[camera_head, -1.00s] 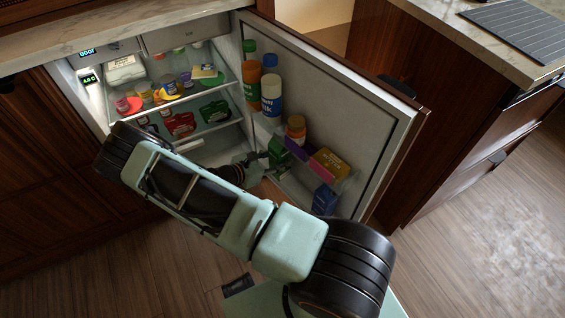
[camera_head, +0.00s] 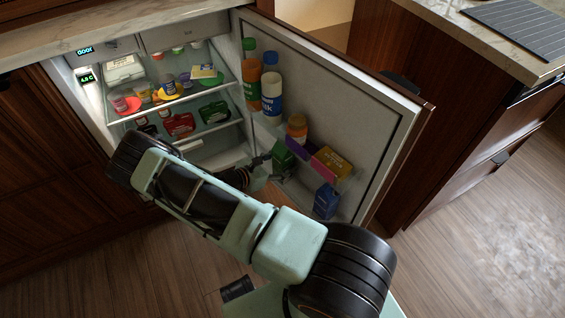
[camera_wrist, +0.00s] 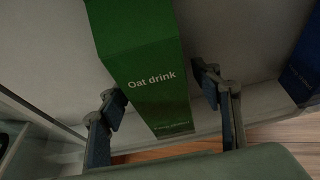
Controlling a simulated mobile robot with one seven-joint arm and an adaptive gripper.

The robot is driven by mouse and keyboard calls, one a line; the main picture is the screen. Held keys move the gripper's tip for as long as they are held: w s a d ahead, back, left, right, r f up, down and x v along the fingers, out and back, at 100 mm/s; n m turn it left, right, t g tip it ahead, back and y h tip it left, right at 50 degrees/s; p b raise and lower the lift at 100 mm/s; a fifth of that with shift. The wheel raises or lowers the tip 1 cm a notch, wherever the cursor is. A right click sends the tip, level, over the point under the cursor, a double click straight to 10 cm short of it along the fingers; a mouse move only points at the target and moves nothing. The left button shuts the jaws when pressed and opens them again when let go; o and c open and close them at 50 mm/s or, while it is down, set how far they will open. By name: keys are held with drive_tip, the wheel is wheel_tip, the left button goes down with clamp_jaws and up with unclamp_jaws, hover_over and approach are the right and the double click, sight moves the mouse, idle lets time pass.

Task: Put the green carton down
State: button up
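The green carton (camera_head: 283,156), labelled "Oat drink", is at the lower part of the open fridge door, left of a blue carton (camera_head: 326,201). It fills the upper middle of the wrist view (camera_wrist: 150,70), its printed face towards the camera. My gripper (camera_wrist: 160,100) has one finger on each side of the carton in that view. A gap shows between the carton and the right finger; the left finger is close to its edge. The fingers look open. My gripper is small and partly hidden in the head view (camera_head: 264,163), beside the carton. The carton's base contact is hard to see.
The fridge door (camera_head: 350,90) stands open. Its shelves hold an orange bottle (camera_head: 252,82), a white bottle (camera_head: 271,95), a jar (camera_head: 297,127) and a yellow box (camera_head: 331,162). Fridge shelves (camera_head: 175,100) at the left hold several food items. A cabinet (camera_head: 450,110) stands at the right.

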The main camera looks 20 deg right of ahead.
drive_tip(key=shift+a+r, duration=0.3)
drive_tip(key=p+v, duration=0.2)
drive_tip(key=v, duration=0.9)
drive_tip(key=shift+a, duration=0.25)
drive_tip(key=shift+s, duration=0.15)
